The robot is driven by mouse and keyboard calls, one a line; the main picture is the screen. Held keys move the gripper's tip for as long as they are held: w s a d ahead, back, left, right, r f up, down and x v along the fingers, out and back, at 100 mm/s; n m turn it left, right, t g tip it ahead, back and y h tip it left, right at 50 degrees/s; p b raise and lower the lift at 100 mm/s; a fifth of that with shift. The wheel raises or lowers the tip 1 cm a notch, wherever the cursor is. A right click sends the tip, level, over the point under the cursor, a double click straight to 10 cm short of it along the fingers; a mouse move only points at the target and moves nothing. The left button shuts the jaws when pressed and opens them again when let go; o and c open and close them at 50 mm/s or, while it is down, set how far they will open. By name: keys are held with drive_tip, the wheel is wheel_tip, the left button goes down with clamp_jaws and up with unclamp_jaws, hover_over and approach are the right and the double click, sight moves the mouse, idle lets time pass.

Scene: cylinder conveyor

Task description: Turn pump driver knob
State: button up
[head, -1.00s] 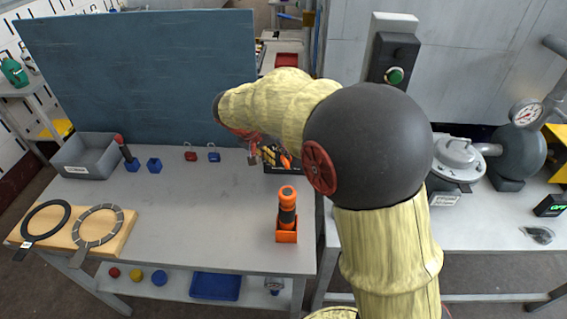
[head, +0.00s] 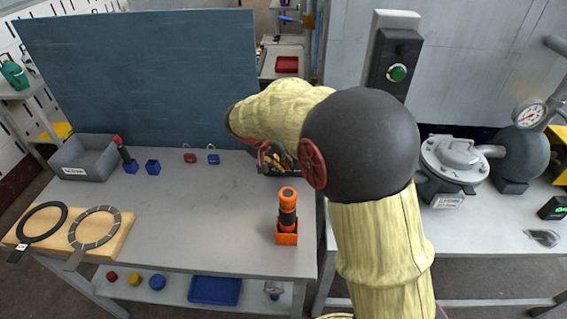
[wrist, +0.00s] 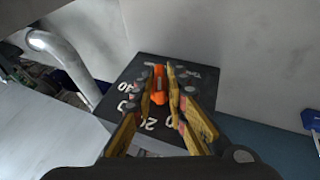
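The pump driver is a black box (wrist: 186,78) with white numbers on its face, seen in the wrist view. Its orange knob (wrist: 159,86) stands between the fingertips of my gripper (wrist: 164,84). The yellow fingers are apart, one on each side of the knob. The left finger looks very near the knob; contact cannot be told. In the head view my gripper (head: 278,158) is at the back right of the left table, and my wrist and the fingers hide most of the box and the knob.
An orange and black cylinder tool (head: 287,210) stands upright in an orange holder on the table. A grey bin (head: 85,160), blue blocks, padlocks and two rings lie to the left. A blue panel (head: 140,75) rises behind. A pump (head: 455,160) stands on the right table.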

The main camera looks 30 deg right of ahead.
clamp_jaws()
drive_tip(key=shift+w+a+f, duration=0.1)
idle(0.3)
drive_tip(key=h, duration=0.1)
drive_tip(key=g+h, duration=0.1)
drive_tip(key=n+g+h, duration=0.1)
drive_tip(key=shift+w+a+f+h, duration=0.2)
drive_tip(key=shift+a+h, duration=0.1)
drive_tip(key=shift+h, duration=0.1)
drive_tip(key=h, duration=0.1)
drive_tip(key=n+g+h+p, duration=0.1)
drive_tip(key=shift+a+f+h, duration=0.1)
drive_tip(key=shift+f+h, duration=0.1)
drive_tip(key=shift+h, duration=0.2)
drive_tip(key=shift+w+f+n+g+h+p, duration=0.15)
drive_tip(key=shift+n+g+h+p, duration=0.15)
drive_tip(key=shift+h, duration=0.5)
drive_tip(key=shift+s+f+n+g+h+p, duration=0.1)
drive_tip(key=shift+n+g+h+p, duration=0.25)
drive_tip(key=shift+h, duration=0.45)
drive_tip(key=shift+o, duration=2.2)
unclamp_jaws()
